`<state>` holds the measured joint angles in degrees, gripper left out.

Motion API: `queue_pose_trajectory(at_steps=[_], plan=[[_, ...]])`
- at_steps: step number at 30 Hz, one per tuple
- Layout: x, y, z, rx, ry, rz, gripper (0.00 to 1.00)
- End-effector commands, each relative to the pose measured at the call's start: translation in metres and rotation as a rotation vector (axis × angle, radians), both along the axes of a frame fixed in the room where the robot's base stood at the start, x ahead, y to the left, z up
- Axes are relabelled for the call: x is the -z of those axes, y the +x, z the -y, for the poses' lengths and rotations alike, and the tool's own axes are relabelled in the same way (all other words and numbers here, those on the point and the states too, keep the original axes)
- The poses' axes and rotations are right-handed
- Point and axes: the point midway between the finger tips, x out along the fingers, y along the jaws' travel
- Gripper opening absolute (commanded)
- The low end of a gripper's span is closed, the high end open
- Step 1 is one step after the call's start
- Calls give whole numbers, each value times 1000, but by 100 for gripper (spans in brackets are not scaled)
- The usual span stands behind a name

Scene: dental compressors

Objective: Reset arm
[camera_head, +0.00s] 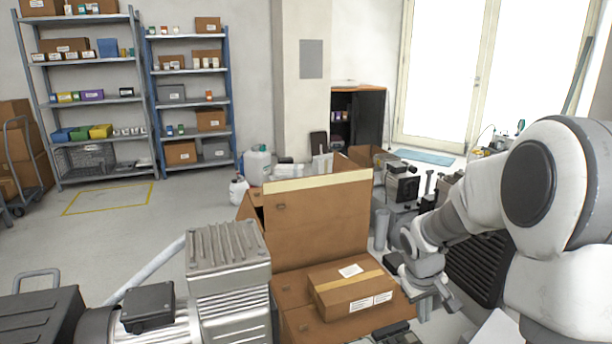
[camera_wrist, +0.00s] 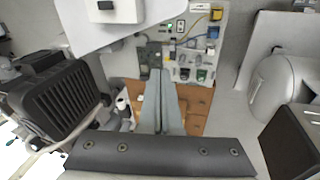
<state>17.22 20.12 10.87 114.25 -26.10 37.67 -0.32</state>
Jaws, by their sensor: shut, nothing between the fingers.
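My arm reaches in from the right of the head view and bends down toward the bench area. My gripper (camera_head: 436,300) points down, just right of the taped cardboard box (camera_head: 350,288). In the wrist view my gripper (camera_wrist: 160,72) shows as two long grey fingers lying together, with nothing between them. Its fingertips are apart from the panel of small parts behind them. In the head view the fingertips are small and partly hard to make out.
A large open carton (camera_head: 318,225) stands left of my arm, with a finned compressor (camera_head: 228,248) at its left. A small machine (camera_head: 402,186) sits behind my gripper. Shelves (camera_head: 190,98) line the back wall. The floor at left (camera_head: 150,225) is clear.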

Motion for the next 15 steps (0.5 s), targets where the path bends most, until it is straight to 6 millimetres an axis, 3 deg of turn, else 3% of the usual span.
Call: queue_pose_trajectory(at_steps=[1, 6, 15], plan=[[-18, -7, -5, 7, -4, 20, 0], [-61, -36, -21, 41, 1, 70, 0], [-119, -95, -50, 97, 48, 166, 0]])
